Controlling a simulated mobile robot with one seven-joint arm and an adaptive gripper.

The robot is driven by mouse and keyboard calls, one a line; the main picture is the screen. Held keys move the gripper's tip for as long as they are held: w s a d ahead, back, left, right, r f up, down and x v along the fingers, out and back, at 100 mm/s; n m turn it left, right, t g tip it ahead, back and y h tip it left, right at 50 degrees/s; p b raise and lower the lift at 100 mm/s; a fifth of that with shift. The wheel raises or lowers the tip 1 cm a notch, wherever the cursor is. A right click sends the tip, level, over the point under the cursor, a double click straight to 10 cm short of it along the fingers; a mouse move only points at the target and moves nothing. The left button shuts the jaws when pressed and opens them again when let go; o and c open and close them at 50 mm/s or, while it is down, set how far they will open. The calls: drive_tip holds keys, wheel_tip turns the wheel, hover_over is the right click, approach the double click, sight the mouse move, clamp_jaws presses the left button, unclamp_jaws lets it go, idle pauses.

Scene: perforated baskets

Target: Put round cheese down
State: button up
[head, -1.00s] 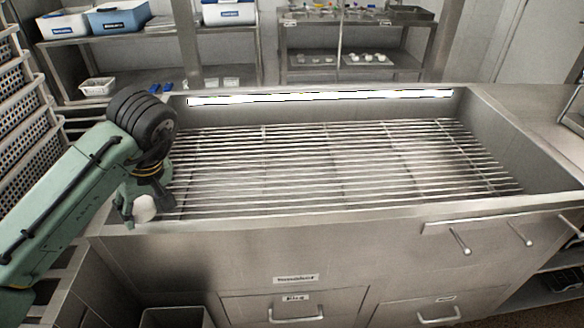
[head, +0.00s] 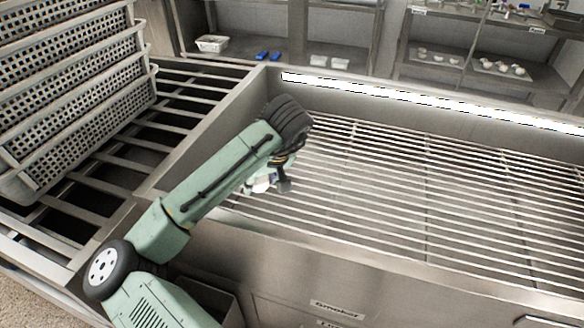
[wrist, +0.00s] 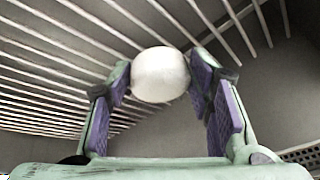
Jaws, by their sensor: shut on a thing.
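The round cheese (wrist: 160,75) is a smooth white ball. In the wrist view it sits between the two purple-padded fingers of my gripper (wrist: 162,82), which are shut on it. In the head view my gripper (head: 268,184) is over the left end of the metal grate (head: 400,190), inside the sunken steel basin. The cheese is mostly hidden there by the wrist and fingers. I cannot tell from these views how far it is above the bars.
A stack of perforated baskets (head: 70,95) stands at the left on a slatted rack (head: 130,160). The basin's steel wall (head: 215,125) divides rack from grate. The grate is bare to the right. Shelves with a white tray (head: 211,43) and small items stand behind.

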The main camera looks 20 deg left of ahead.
drive_tip(key=w, duration=0.8)
drive_tip(key=w+f, duration=0.1)
drive_tip(key=w, duration=0.3)
drive_tip(key=shift+w+d+f, duration=0.1)
drive_tip(key=shift+d, duration=0.25)
wheel_tip(320, 180, down, 4)
drive_tip(key=b, duration=0.3)
drive_tip(key=shift+r, duration=0.2)
drive_tip(key=shift+f, duration=0.1)
drive_tip(key=o, duration=1.3)
drive_tip(key=shift+c, duration=0.2)
